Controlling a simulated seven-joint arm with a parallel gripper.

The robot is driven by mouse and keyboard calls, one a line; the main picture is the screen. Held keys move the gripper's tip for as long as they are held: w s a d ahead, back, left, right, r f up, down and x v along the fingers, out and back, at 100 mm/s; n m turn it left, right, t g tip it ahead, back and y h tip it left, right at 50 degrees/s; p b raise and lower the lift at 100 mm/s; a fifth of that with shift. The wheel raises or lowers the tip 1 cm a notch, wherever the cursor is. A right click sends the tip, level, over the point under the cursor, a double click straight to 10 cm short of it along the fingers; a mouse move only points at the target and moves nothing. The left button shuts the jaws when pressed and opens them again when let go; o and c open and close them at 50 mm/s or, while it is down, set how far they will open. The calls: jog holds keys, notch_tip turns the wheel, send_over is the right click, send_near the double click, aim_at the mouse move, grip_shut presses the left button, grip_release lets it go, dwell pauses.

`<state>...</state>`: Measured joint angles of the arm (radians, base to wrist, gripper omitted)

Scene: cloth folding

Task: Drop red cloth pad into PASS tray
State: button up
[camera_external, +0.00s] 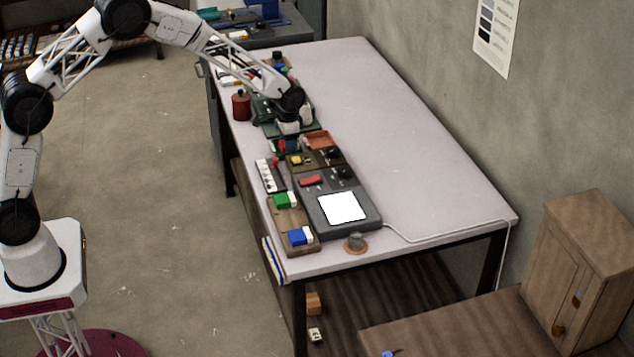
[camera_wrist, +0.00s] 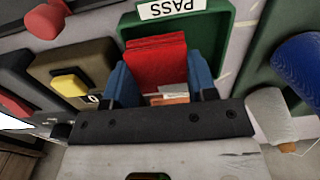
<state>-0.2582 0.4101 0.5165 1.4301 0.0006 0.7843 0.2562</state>
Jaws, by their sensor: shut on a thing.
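The red cloth pad (camera_wrist: 156,63) is held between the two blue fingers of my gripper (camera_wrist: 158,88) in the wrist view. The gripper is shut on the pad. The green PASS tray (camera_wrist: 217,38) is behind and around the pad in that view, with its white PASS label (camera_wrist: 170,8) at the top edge. The pad appears over the tray's near part; I cannot tell its height above the tray floor. In the external view my gripper (camera_external: 289,143) is low over the row of items on the table, and the pad is mostly hidden there.
A box with a yellow button (camera_wrist: 70,85) stands left of the gripper. In the external view an orange-red tray (camera_external: 319,140) is close by. The right half of the table (camera_external: 400,140) is clear.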

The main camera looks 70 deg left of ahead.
jog(key=o, duration=1.1)
jog(key=shift+c, duration=0.2)
jog(key=shift+r, duration=0.1)
jog(key=shift+r, duration=3.85)
